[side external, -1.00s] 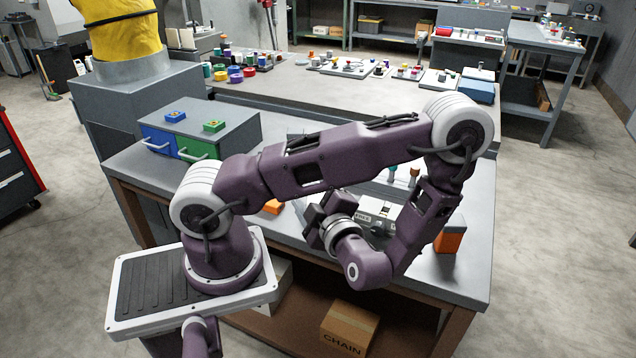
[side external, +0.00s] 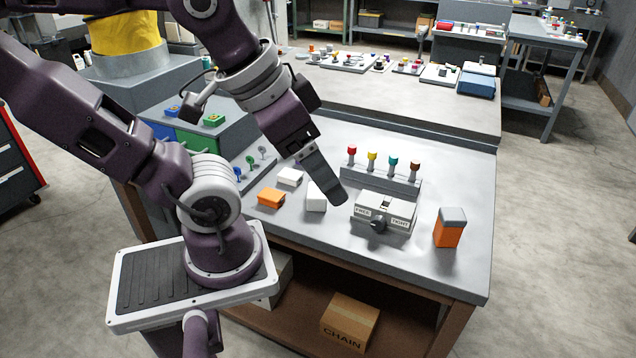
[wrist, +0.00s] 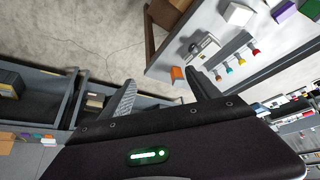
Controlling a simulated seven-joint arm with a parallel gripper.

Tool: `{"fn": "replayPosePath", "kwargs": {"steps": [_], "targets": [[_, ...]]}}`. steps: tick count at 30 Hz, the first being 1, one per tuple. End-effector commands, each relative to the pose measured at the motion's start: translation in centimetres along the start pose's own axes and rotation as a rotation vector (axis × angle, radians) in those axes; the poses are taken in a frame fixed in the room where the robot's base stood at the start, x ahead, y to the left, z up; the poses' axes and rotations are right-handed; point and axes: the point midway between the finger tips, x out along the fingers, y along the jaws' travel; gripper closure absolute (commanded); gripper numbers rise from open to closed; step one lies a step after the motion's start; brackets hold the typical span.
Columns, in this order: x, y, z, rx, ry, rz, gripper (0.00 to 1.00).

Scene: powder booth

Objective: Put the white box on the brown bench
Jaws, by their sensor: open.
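In the side view, two small white boxes sit on the grey top of the brown-framed bench (side external: 400,262). One white box (side external: 316,198) stands near the middle front and a flatter white box (side external: 290,176) lies behind it to the left. A white box (wrist: 238,14) also shows at the top of the wrist view; which one I cannot tell. My gripper (wrist: 163,95) is open and empty. In the side view, one finger (side external: 326,180) overlaps the picture beside the nearer white box, apparently above the bench. The other finger is hidden there.
An orange block (side external: 270,198) lies left of the white boxes. A grey dial device (side external: 384,211), a rack of coloured knobs (side external: 380,183) and an orange grey-topped container (side external: 449,228) stand to the right. A drawer unit (side external: 200,140) is behind left.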

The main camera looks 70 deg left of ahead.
Motion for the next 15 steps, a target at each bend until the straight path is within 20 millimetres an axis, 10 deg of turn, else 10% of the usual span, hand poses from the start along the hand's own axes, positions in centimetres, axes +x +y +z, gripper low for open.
{"fn": "replayPosePath", "kwargs": {"steps": [9, 15], "targets": [[0.8, -1.1, -2.1, -0.088, -0.078, -0.018, 0.29], [6.8, -9.6, -8.6, -0.498, -0.358, -0.063, 0.29]]}}
